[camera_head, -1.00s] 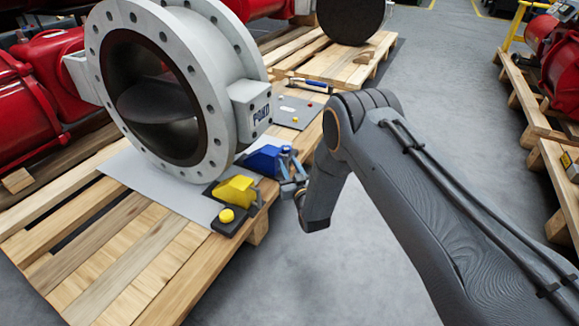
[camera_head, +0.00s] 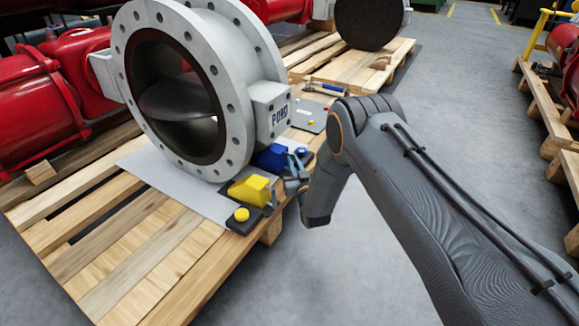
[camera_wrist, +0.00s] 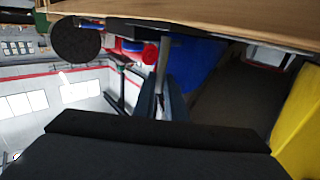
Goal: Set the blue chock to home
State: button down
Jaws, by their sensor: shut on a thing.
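The blue chock (camera_head: 269,158) sits on the pallet at the foot of the big grey flanged valve (camera_head: 232,110), behind the yellow chock. A round blue knob (camera_head: 300,152) shows beside it. My gripper (camera_head: 293,171) is at the chock's right side, shut on a thin grey bar (camera_wrist: 163,52) that appears to belong to the blue chock. In the wrist view the fingers (camera_wrist: 165,98) point at the bar, with the blue body (camera_wrist: 197,62) just right of it. My fingers hide part of the chock's near side in the head view.
A grey plate (camera_head: 312,117) with small buttons and a blue-handled tool (camera_head: 326,88) lie farther back. Open floor (camera_head: 370,285) is right of the pallet.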

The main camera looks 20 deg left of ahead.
jog(key=c, duration=1.8)
grip_release()
jog(key=shift+s+a, duration=0.15)
jog(key=shift+a, duration=0.25)
jog(key=shift+d, duration=0.15)
jog(key=shift+d, duration=0.1)
jog(key=p+v, duration=0.3)
jog(key=v, duration=0.4)
jog(key=shift+s+d+p, duration=0.2)
jog(key=shift+s+p, duration=0.05)
jog(key=shift+p, duration=0.15)
jog(key=shift+w+r, duration=0.1)
